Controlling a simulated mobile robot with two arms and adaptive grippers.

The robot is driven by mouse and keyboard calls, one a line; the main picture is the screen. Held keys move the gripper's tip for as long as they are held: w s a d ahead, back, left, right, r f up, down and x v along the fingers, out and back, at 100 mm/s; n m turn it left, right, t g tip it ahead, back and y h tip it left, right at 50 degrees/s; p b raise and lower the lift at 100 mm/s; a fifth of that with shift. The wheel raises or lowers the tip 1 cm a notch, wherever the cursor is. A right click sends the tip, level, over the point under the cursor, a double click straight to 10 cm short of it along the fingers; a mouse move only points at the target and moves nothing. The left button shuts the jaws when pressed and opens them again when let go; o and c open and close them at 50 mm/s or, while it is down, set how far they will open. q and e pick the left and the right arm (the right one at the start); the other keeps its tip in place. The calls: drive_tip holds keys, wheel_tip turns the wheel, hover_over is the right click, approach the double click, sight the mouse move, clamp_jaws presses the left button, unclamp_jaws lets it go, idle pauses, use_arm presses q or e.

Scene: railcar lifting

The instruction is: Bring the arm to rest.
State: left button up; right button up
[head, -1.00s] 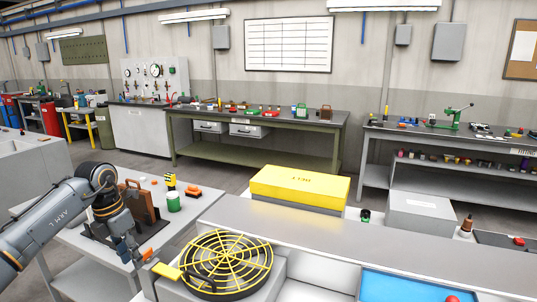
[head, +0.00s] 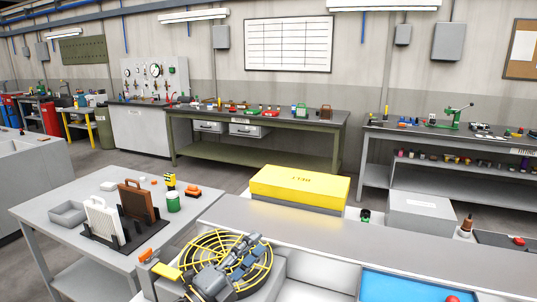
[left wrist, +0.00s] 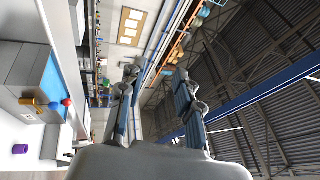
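My left gripper (head: 257,247) shows in the head view at the lower middle, in front of the round yellow fan guard (head: 215,245), and hides part of it. I cannot tell how far above the guard it is. In the left wrist view the two blue-padded fingers of my left gripper (left wrist: 158,75) stand apart with nothing between them, pointing toward the far wall and ceiling. The gripper is open and empty. My right gripper is in neither view.
A grey side table (head: 60,222) holds a brown panel (head: 136,200) and a white panel (head: 102,218) in a black rack. A yellow box (head: 300,187) stands behind the counter. A blue tray surface (head: 400,284) with a red ball (head: 452,299) lies at lower right.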

use_arm(q)
drive_tip(key=s+a+f+n+y, duration=0.3)
drive_tip(key=a+f+n+y, duration=0.4)
drive_tip(key=n, duration=0.2)
drive_tip(key=s+a+f+n+y, duration=0.4)
drive_tip(key=a+f+n+y, duration=0.3)
drive_tip(key=n, duration=0.3)
drive_tip(key=s+a+f+n+g, duration=0.15)
drive_tip(key=s+f+g, duration=0.3)
drive_tip(key=s, duration=0.45)
drive_tip(key=s+a+f+n+g, duration=0.1)
drive_tip(key=s+f+n+g, duration=0.15)
drive_tip(key=s+f, duration=0.4)
drive_tip(key=s+a+f+n+g, duration=0.1)
drive_tip(key=s+f+n+g, duration=0.3)
drive_tip(key=s, duration=0.6)
wheel_tip(320, 180, down, 24)
drive_tip(key=s+m+g, duration=0.1)
drive_tip(key=m+g, duration=0.1)
drive_tip(key=s+a+f+g, duration=0.1)
drive_tip(key=s+a+f, duration=0.1)
drive_tip(key=s+f, duration=1.5)
drive_tip(key=shift+s+a+m+g+y, duration=0.25)
drive_tip(key=shift+s+m+g+y, duration=0.05)
